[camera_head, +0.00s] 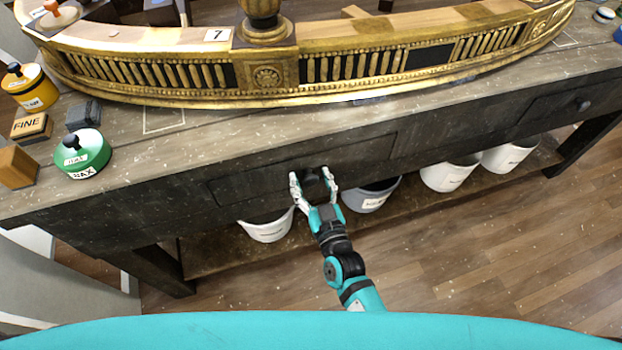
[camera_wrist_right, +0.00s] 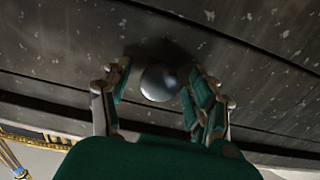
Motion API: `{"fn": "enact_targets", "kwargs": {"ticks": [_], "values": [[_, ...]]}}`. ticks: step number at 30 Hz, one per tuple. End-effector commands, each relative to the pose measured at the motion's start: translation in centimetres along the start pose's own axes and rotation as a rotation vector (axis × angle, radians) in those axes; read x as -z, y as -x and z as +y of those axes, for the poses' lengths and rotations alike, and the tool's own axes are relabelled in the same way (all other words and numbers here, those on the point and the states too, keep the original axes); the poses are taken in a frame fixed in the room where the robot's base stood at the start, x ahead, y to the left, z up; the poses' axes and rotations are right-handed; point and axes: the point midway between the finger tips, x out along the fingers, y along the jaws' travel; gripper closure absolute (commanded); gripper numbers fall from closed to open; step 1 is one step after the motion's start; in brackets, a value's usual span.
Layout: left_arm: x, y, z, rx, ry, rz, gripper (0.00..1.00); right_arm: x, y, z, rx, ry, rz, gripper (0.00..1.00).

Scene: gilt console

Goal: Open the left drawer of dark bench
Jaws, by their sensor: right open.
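The dark bench (camera_head: 120,215) runs across the head view, with a worn, paint-flecked top. Its left drawer front (camera_head: 240,187) looks flush with the bench face. My right gripper (camera_head: 315,178) is open at this drawer, its fingers on either side of the dark round knob. My left gripper is out of view.
Another drawer with a knob (camera_head: 584,105) is at the right. White buckets (camera_head: 266,228) and a grey one (camera_head: 371,196) stand on the shelf below. A gilt curved piece (camera_head: 270,76), a green wax tin (camera_head: 88,150) and a yellow tin (camera_head: 34,88) lie on top. Floor in front is clear.

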Motion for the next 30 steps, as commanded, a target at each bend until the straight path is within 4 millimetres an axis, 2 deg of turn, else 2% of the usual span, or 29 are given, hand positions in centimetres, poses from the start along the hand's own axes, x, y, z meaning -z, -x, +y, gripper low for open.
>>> {"fn": "enact_targets", "kwargs": {"ticks": [8,11,22,30], "values": [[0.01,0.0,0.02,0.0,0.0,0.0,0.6,-0.03,-0.2,0.01,0.0,0.0,-0.001,0.4],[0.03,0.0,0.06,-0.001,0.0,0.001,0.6,-0.03,-0.19,0.0,0.0,0.0,-0.001,0.5],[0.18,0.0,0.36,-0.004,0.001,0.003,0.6,-0.03,-0.16,0.0,0.0,0.0,-0.001,0.99],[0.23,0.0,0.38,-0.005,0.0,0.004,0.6,-0.04,-0.15,0.0,0.0,0.0,-0.001,1.0]]}}
